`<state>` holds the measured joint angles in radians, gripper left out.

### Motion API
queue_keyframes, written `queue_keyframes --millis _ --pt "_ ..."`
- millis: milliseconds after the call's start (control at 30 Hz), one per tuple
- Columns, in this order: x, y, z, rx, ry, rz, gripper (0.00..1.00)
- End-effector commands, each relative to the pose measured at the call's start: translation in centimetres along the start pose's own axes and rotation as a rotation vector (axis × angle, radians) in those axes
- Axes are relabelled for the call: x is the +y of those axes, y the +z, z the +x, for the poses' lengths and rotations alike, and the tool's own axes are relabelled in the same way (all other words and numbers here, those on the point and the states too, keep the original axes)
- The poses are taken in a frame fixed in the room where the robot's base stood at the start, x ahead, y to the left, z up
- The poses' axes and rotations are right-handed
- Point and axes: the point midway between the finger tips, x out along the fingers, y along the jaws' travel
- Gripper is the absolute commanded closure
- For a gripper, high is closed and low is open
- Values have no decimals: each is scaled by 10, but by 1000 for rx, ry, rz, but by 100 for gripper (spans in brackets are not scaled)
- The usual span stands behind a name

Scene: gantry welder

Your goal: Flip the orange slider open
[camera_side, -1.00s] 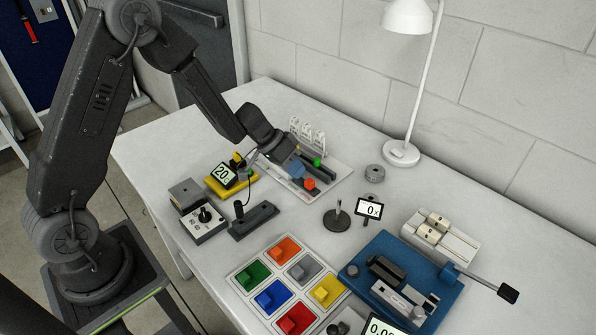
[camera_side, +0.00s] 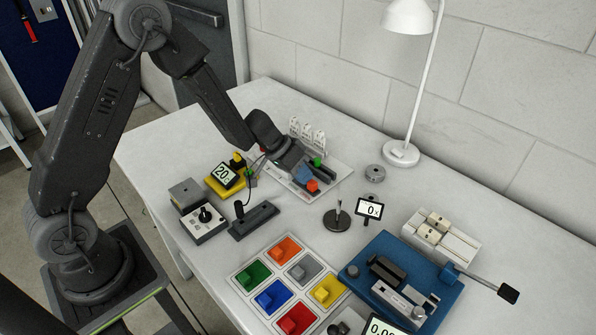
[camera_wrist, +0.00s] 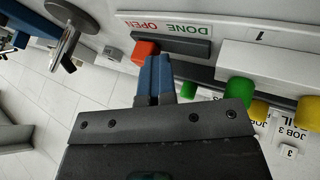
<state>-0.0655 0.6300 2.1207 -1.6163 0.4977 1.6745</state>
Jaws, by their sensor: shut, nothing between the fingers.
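The orange slider (camera_side: 313,186) is a small block on a dark track on the white panel (camera_side: 340,176). In the wrist view the orange slider (camera_wrist: 146,50) sits at the left end of its dark track (camera_wrist: 185,47), near the red word OPEN on the label (camera_wrist: 165,27). My gripper (camera_wrist: 154,60) is shut and empty, its blue fingertips right against or just beside the slider. I cannot tell whether they touch. In the side view my gripper (camera_side: 306,175) partly hides the panel and track.
A green knob (camera_wrist: 238,92) and a yellow knob (camera_wrist: 258,111) stand on neighbouring tracks. A round metal stand with a post (camera_side: 337,217) is near the panel's front. A yellow box with a display (camera_side: 225,180) lies to the left.

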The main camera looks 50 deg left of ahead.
Motion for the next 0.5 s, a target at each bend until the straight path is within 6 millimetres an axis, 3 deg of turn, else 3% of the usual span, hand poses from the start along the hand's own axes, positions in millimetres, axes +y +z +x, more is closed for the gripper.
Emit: queue_keyframes --millis 33,167,500 --pt "11 2 5 -11 28 18 100" --pt "10 1 -1 -9 26 17 100" --pt "2 -1 -63 1 9 8 100"
